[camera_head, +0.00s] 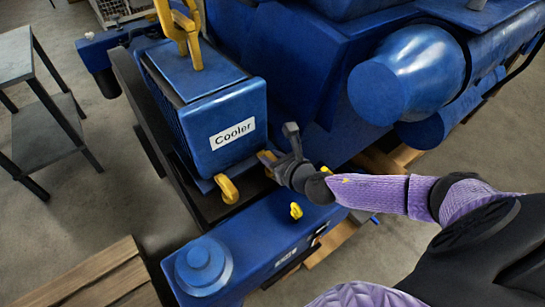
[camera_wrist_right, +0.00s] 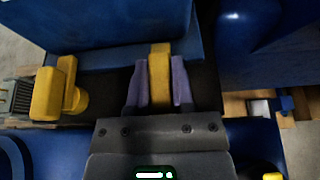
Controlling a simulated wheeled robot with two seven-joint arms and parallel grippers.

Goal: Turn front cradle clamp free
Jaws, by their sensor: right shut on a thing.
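The blue cooler (camera_head: 215,110), with a white "Cooler" label, sits upright on a dark cradle at the engine's end. A yellow cradle clamp (camera_head: 266,158) at its right lower corner is at my right gripper (camera_head: 277,164). In the wrist view the purple fingers of the right gripper (camera_wrist_right: 159,88) are shut on this yellow clamp (camera_wrist_right: 160,66), one on each side. A second yellow clamp (camera_head: 228,190) stands free at the near lower edge of the cooler; it also shows in the wrist view (camera_wrist_right: 48,94). My left gripper is not in view.
A yellow lifting handle (camera_head: 190,40) rises from the cooler's top. The blue engine with a large cylinder (camera_head: 407,72) is close on the right. A blue block (camera_head: 265,235) with a small yellow piece (camera_head: 296,210) lies in front. A grey metal stand (camera_head: 42,125) is at left.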

